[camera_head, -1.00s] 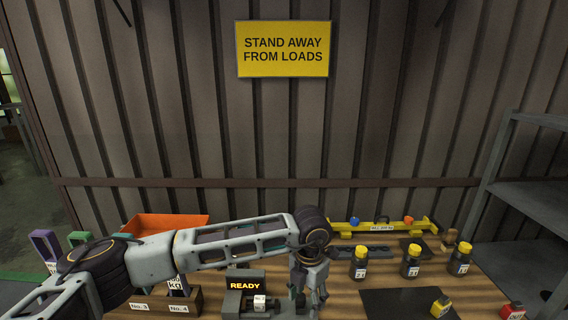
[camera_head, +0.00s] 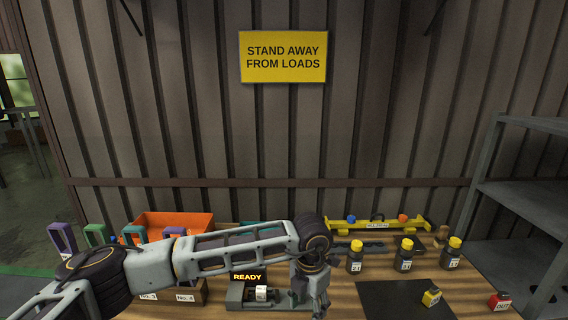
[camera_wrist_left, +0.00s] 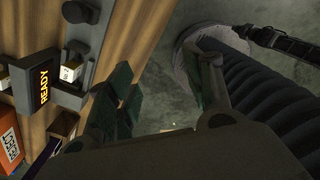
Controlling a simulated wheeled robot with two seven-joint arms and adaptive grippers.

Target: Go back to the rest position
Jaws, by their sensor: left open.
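My left arm comes in from the left in the head view and crosses in front of the wooden bench (camera_head: 350,270). My left gripper (camera_head: 314,300) hangs downward at the bench's near side, just right of the grey device with the "READY" display (camera_head: 247,278). In the left wrist view the fingers (camera_wrist_left: 168,95) are apart, with nothing between them but the grey floor beyond. The display (camera_wrist_left: 44,86) and a small white labelled block (camera_wrist_left: 71,72) on the device lie to the left of the fingers there. My right gripper is not in view.
An orange bin (camera_head: 172,224) and coloured frames stand at the left. Several yellow-capped bottles (camera_head: 404,254) stand right of the gripper. A dark mat (camera_head: 390,299) holds a yellow block (camera_head: 432,296); a red block (camera_head: 499,301) is beside it. Grey shelves (camera_head: 520,195) stand right.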

